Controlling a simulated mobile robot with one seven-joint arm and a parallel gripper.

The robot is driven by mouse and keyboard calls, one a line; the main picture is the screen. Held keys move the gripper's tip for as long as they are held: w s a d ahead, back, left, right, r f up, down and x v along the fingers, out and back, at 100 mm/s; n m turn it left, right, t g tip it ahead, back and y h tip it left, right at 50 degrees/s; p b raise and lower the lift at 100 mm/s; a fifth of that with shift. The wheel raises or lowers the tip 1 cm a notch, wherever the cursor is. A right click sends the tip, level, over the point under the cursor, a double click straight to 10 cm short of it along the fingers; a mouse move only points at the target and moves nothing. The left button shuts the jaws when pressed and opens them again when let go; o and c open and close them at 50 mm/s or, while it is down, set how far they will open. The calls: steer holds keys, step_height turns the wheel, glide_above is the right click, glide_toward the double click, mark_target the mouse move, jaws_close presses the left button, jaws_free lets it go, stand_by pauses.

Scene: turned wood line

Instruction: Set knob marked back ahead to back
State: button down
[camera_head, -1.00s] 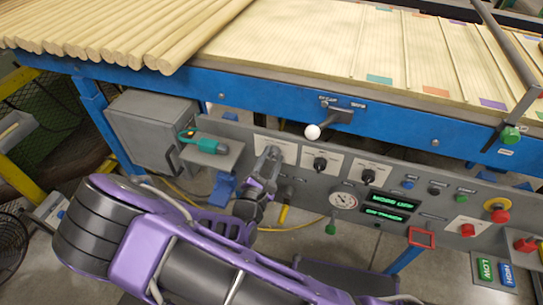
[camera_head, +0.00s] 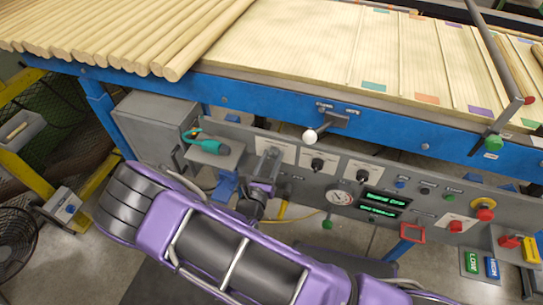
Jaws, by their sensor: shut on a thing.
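My gripper (camera_head: 268,163) is at the leftmost of three white-plated knobs on the grey control panel (camera_head: 296,186). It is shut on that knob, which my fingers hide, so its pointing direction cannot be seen. The white plate (camera_head: 284,149) of this knob shows above and beside the fingers. A black middle knob (camera_head: 317,163) and a black right knob (camera_head: 363,175) sit on their own white plates, untouched. The plate lettering is too small to read.
A white-balled lever (camera_head: 310,137) juts out above the panel. A teal plug-like tool (camera_head: 210,145) lies on a small shelf at left. A gauge (camera_head: 340,197), green displays (camera_head: 383,203) and a red button (camera_head: 456,226) are to the right.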

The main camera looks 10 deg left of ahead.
steer(key=shift+n, duration=0.7)
steer(key=shift+c, duration=2.1)
jaws_free()
steer(key=s+a, duration=0.1)
steer(key=s, duration=1.6)
steer(key=shift+s+a, duration=0.15)
steer(key=shift+s, duration=0.05)
